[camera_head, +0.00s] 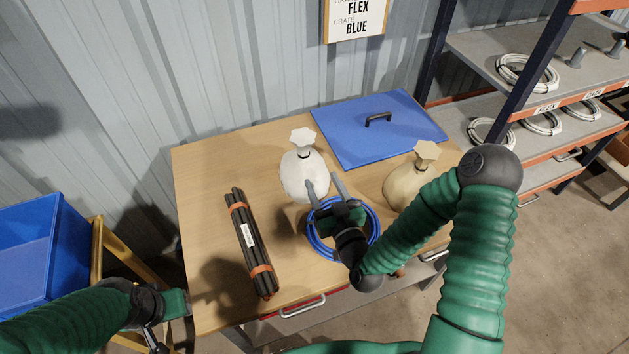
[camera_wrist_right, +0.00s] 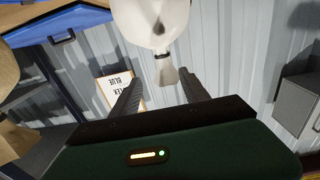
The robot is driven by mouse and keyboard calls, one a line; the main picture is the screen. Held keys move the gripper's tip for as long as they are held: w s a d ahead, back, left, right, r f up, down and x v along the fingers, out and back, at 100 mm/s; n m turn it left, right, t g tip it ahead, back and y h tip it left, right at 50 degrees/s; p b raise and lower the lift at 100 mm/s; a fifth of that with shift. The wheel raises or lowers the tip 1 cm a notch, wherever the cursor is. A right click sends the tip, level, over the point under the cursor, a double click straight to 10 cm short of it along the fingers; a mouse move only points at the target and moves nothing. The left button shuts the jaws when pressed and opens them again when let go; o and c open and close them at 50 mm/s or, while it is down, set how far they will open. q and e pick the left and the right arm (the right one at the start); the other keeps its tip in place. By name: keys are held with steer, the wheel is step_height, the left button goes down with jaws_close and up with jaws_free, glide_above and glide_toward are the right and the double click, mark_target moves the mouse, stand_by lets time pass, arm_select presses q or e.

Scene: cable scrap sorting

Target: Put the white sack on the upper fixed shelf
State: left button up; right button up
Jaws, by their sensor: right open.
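The white sack (camera_head: 303,175) stands upright on the wooden table, its gathered neck pointing up. My right gripper (camera_head: 323,180) is open and empty, its fingers pointing at the sack's near side. In the right wrist view the sack (camera_wrist_right: 152,20) appears upside down ahead of the two spread fingers (camera_wrist_right: 160,76), with its tied neck in the gap as seen from there; I cannot tell whether they touch. The shelf rack stands at the right, with an upper grey shelf (camera_head: 477,45) in view. My left gripper (camera_head: 154,338) is low at the left, its jaws unclear.
A blue cable coil (camera_head: 322,248) lies under my right gripper. A beige sack (camera_head: 400,186), black tube bundle (camera_head: 248,240) and blue lid (camera_head: 345,130) are on the table. A blue crate (camera_head: 40,245) stands left. White coils (camera_head: 527,72) and grey fittings (camera_head: 577,56) occupy the shelf partly.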

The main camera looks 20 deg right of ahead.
mark_target(306, 154)
steer(key=w, duration=0.5)
steer(key=w+p, duration=0.1)
steer(key=w, duration=0.2)
steer(key=shift+w+a, duration=0.15)
steer(key=shift+a, duration=0.2)
steer(key=w, duration=0.5)
steer(key=shift+a+f, duration=0.1)
steer(key=shift+f, duration=0.05)
steer(key=shift+s, duration=0.1)
jaws_close()
stand_by(0.4)
